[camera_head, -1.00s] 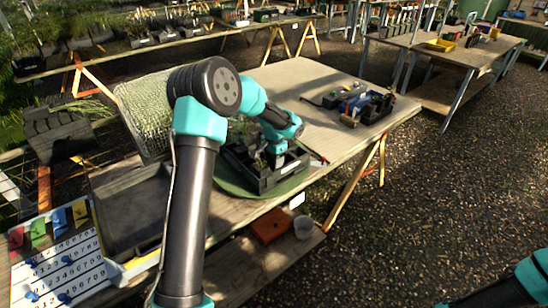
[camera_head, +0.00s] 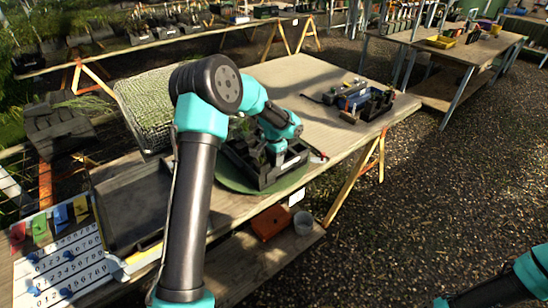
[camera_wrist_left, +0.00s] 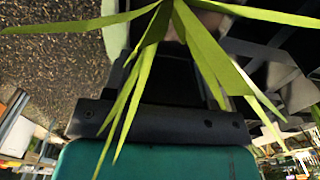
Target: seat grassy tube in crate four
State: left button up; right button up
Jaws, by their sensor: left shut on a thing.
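A black crate (camera_head: 284,179) with dividers stands on a round green mat (camera_head: 232,181) on the near wooden table. I cannot read a number on it. My left gripper (camera_head: 275,159) reaches down into the crate from above, its fingertips mostly hidden among the dark walls. It is shut on the grassy tube, whose long green leaves (camera_wrist_left: 208,48) spread close across the left wrist view. The tube's body is hidden behind the leaves and the gripper. I cannot tell whether it touches the crate floor. Of my right arm, only a part shows at the bottom right; its gripper is out of view.
A second dark tray (camera_head: 372,106) with tools stands farther back on the table. A black tray (camera_head: 128,205) and a board with numbers (camera_head: 62,262) lie to the left. A mesh panel (camera_head: 147,103) stands behind my left arm. The table's back middle is clear.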

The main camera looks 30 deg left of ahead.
pick_arm(q)
jog(key=shift+s+f, duration=0.15)
jog(key=shift+f, duration=0.55)
jog(key=shift+s+f, duration=0.15)
jog(key=shift+f, duration=0.5)
jog(key=o, duration=1.1)
jog(key=shift+f, duration=0.1)
jog(key=shift+r, duration=0.55)
jog(key=r, duration=1.9)
jog(key=shift+w+a+r, duration=0.15)
jog(key=shift+a, duration=0.2)
